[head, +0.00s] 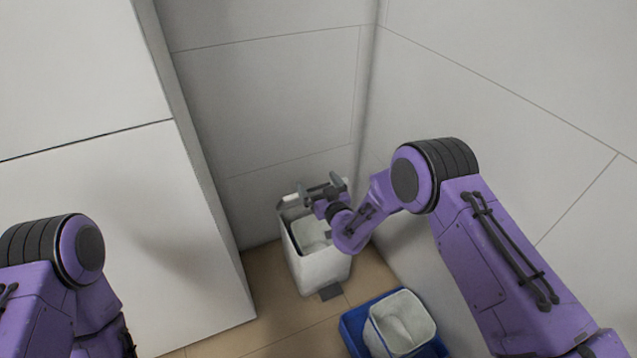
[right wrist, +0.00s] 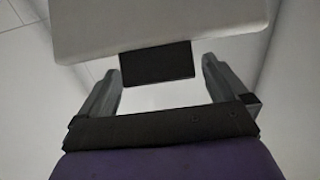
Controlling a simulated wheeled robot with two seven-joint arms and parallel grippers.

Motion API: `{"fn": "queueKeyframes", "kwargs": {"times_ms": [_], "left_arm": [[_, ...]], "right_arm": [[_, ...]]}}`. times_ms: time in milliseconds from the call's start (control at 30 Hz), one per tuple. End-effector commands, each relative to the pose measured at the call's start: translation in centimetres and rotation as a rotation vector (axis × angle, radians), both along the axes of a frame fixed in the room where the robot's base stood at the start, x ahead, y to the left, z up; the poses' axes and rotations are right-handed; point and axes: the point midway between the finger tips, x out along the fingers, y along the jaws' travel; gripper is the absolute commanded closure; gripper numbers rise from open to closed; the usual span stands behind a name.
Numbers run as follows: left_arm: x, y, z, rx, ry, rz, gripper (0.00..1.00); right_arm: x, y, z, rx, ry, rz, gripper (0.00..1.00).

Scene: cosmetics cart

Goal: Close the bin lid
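The white bin (head: 318,270) stands on the floor in the corner, with a dark pedal (head: 330,292) at its front foot. Its top is open and its pale inside shows. A thin white edge (head: 291,198), seemingly the raised lid, shows at the back of the bin behind my right gripper. My right gripper (head: 320,187) is over the back of the bin, its fingers apart and empty. In the right wrist view, a white panel (right wrist: 160,25), likely the lid, with a black block (right wrist: 157,63) lies ahead of the open fingers; contact cannot be told. My left gripper is out of view.
A blue container (head: 355,326) with a white bin-like vessel (head: 400,322) stands on the floor at front right. A tall white cabinet (head: 150,230) is to the left. Tiled walls close in behind and right. Some tan floor (head: 275,290) is clear before the bin.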

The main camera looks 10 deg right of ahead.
Motion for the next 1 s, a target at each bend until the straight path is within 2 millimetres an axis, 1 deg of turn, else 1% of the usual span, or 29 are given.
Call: {"fn": "queueKeyframes", "kwargs": {"times_ms": [133, 233, 267, 500, 633, 767, 1000], "left_arm": [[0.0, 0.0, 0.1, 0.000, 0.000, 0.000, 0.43], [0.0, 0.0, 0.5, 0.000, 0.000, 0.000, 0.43], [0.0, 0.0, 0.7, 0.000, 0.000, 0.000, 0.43], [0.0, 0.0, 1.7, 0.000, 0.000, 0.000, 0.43], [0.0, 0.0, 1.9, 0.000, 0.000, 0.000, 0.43], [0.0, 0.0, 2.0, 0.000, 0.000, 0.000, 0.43], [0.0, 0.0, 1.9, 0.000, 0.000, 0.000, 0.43]], "right_arm": [[0.0, 0.0, 0.2, 0.002, -0.004, -0.001, 0.00], [-1.1, -0.2, 0.4, -0.001, -0.002, 0.000, 0.00], [-1.7, -0.3, 0.4, -0.001, -0.001, 0.001, 0.00], [-7.3, -1.4, 0.5, -0.001, 0.002, 0.002, 0.00], [-9.4, -1.8, 0.4, 0.000, 0.001, 0.002, 0.00], [-10.2, -2.0, 0.3, -0.001, 0.000, 0.001, 0.00], [-10.3, -2.0, 0.3, 0.000, -0.001, 0.000, 0.00]]}}
